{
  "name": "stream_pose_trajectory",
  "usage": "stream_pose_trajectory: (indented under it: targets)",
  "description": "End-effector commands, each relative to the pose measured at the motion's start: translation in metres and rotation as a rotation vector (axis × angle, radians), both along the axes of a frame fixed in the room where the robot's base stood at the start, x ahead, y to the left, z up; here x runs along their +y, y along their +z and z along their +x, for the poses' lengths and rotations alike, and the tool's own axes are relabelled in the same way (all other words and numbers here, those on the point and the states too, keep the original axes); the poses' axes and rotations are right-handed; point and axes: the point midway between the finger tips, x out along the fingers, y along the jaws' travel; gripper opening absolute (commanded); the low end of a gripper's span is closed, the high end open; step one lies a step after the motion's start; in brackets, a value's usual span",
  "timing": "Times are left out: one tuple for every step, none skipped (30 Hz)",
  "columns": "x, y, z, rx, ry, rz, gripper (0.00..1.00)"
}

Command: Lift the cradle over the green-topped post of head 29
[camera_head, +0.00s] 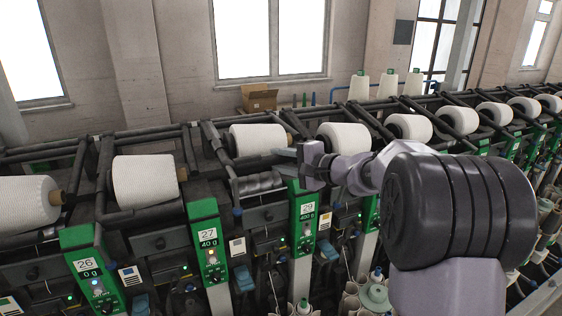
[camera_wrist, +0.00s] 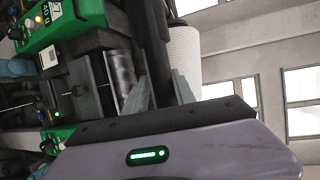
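The green-topped post of head 29 (camera_head: 303,222) stands upright below my gripper (camera_head: 284,153), its panel reading 29 and 40 g. The black cradle (camera_head: 221,143) appears to be the frame beside the white yarn package (camera_head: 257,139) just left of my gripper. My fingers point left, close to that package's right end, and partly hide the cradle there. In the wrist view my gripper (camera_wrist: 161,88) has its two grey fingers apart, with a dark bar (camera_wrist: 164,52) between or just beyond them. Contact with the bar cannot be told.
A bare drum (camera_head: 260,183) lies below my fingers. More packages (camera_head: 409,127) run away to the right. A cardboard box (camera_head: 259,98) and white cones (camera_head: 359,86) stand behind the machine.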

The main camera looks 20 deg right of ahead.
Motion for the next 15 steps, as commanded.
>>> stream_pose_trajectory:
  targets:
    - [0.0, 0.0, 0.0, 0.0, 0.0, 0.0, 0.42]
    - [0.0, 0.0, 0.0, 0.0, 0.0, 0.0, 0.44]
    - [0.0, 0.0, 0.0, 0.0, 0.0, 0.0, 0.44]
    - [0.0, 0.0, 0.0, 0.0, 0.0, 0.0, 0.44]
    - [0.0, 0.0, 0.0, 0.0, 0.0, 0.0, 0.44]
    - [0.0, 0.0, 0.0, 0.0, 0.0, 0.0, 0.44]
    - [0.0, 0.0, 0.0, 0.0, 0.0, 0.0, 0.44]
    - [0.0, 0.0, 0.0, 0.0, 0.0, 0.0, 0.44]
    - [0.0, 0.0, 0.0, 0.0, 0.0, 0.0, 0.44]
    - [0.0, 0.0, 0.0, 0.0, 0.0, 0.0, 0.44]
    - [-0.001, 0.0, -0.001, -0.001, -0.001, 0.0, 0.44]
    - [-0.003, 0.001, -0.004, -0.001, -0.001, 0.0, 0.44]
    - [-0.004, 0.002, -0.006, -0.002, -0.002, 0.001, 0.44]
    - [-0.007, 0.003, -0.01, -0.002, -0.002, 0.001, 0.44]
    - [-0.01, 0.004, -0.016, -0.002, -0.002, 0.0, 0.44]
